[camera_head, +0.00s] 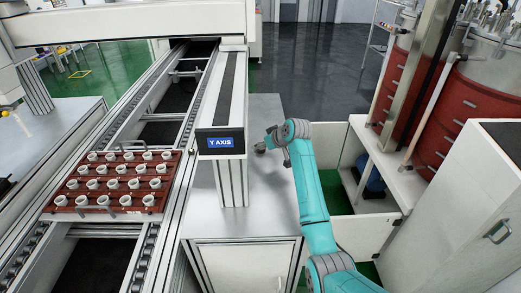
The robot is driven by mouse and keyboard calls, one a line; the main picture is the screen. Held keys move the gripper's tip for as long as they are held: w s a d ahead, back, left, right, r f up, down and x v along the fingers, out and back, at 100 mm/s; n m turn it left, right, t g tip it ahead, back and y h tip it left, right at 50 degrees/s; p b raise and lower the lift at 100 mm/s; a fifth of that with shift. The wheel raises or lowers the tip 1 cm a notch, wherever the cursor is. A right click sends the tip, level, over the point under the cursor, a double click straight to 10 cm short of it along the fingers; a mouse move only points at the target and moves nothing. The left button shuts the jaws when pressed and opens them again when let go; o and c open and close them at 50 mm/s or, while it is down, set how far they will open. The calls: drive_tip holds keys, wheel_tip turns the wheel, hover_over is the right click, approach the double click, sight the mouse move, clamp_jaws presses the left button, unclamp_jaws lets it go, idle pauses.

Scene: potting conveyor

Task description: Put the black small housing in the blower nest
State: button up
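My gripper (260,147) is small in the picture, at the end of my teal arm, just right of the post with the blue "Y AXIS" display. It is over the grey metal table top (262,112). I cannot tell whether its fingers are open or shut, or whether anything is between them. I cannot make out a black small housing anywhere in this view. I cannot make out the blower nest either; the post and my arm hide part of the table.
A reddish-brown tray (118,214) with rows of white cups sits on the conveyor (183,165) at left. The upright "Y AXIS" post (231,185) stands close to my gripper. A white partition (366,231), shelf and red drums (478,105) are at right.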

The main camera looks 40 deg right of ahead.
drive_tip(key=shift+x, duration=1.5)
drive_tip(key=c, duration=1)
wheel_tip(320, 180, up, 10)
drive_tip(key=shift+r, duration=0.1)
